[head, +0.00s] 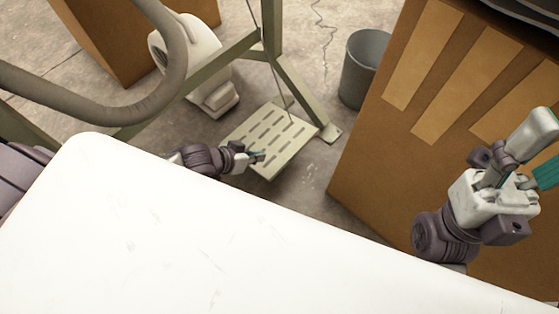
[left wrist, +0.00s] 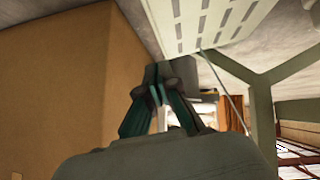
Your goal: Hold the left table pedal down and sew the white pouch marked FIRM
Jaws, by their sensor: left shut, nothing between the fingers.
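The slotted, pale metal pedal (head: 280,143) lies low near the floor beside a green-grey frame leg. My left gripper (head: 258,156) is shut and empty, with its tips at the pedal's near left edge in the head view; whether they press on it I cannot tell. In the left wrist view the closed fingertips (left wrist: 157,78) are just below the slotted pedal (left wrist: 195,22). My right gripper (head: 545,155) is at the right edge, partly cut off, and its finger gap is unclear. No white pouch marked FIRM is visible.
A smooth white surface (head: 150,230) fills the foreground and hides part of my left arm. A large brown box (head: 400,150) stands at right, with a grey bin (head: 364,68) behind it. A white machine housing (head: 195,60) and a thick hose (head: 120,112) are at upper left.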

